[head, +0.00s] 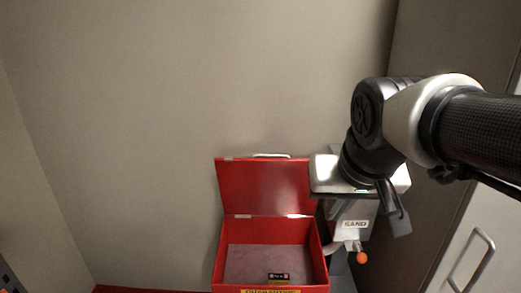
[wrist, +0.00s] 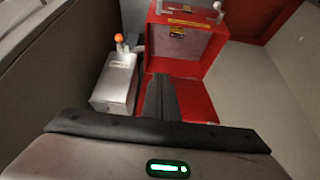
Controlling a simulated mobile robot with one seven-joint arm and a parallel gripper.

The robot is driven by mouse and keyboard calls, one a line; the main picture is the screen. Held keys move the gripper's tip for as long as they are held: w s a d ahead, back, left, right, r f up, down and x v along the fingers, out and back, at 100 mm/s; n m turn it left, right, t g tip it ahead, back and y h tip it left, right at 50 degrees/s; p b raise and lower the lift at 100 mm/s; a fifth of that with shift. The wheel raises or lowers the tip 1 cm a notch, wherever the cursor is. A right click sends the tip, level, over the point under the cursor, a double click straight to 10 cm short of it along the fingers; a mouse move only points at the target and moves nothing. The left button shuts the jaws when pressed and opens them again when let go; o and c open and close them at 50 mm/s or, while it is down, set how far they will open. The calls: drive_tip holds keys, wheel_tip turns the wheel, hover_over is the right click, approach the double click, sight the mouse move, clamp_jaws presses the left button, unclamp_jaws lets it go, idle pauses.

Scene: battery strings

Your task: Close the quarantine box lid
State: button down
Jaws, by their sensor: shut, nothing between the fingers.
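The red quarantine box (head: 321,262) stands open near the bottom of the head view. Its lid (head: 262,187) is raised at the back, with a pale handle on its upper edge. A small dark battery (head: 279,278) lies inside on the grey floor. My gripper (wrist: 162,80) is shut and empty; its fingers show in front of red metal in the wrist view. In the head view my gripper's body is at the right edge of the lid, above a grey container, and its fingertips are mostly hidden. I cannot tell whether it touches the lid.
A grey container marked SAND (head: 352,222) with an orange knob (head: 361,258) stands close to the right of the box. It also shows in the wrist view (wrist: 115,82). A wall is close behind. A cabinet with a handle (head: 468,262) is at right. The floor left of the box looks clear.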

drive_tip(key=w+a+r+p, duration=0.2)
drive_tip(key=w+a+r, duration=0.15)
drive_tip(key=w, duration=0.45)
drive_tip(key=w+a+r+p, duration=0.2)
drive_tip(key=w+a+r, duration=0.15)
drive_tip(key=w, duration=0.45)
drive_tip(key=w+a+f+t+p, duration=0.2)
drive_tip(key=w+a+p, duration=0.2)
drive_tip(key=w+a, duration=0.9)
drive_tip(key=w+f, duration=0.1)
drive_tip(key=f, duration=0.5)
drive_tip(key=w+f, duration=0.1)
drive_tip(key=f, duration=0.2)
drive_tip(key=shift+w+a, duration=0.35)
drive_tip(key=shift+s+f, duration=0.1)
drive_tip(key=shift+s, duration=0.2)
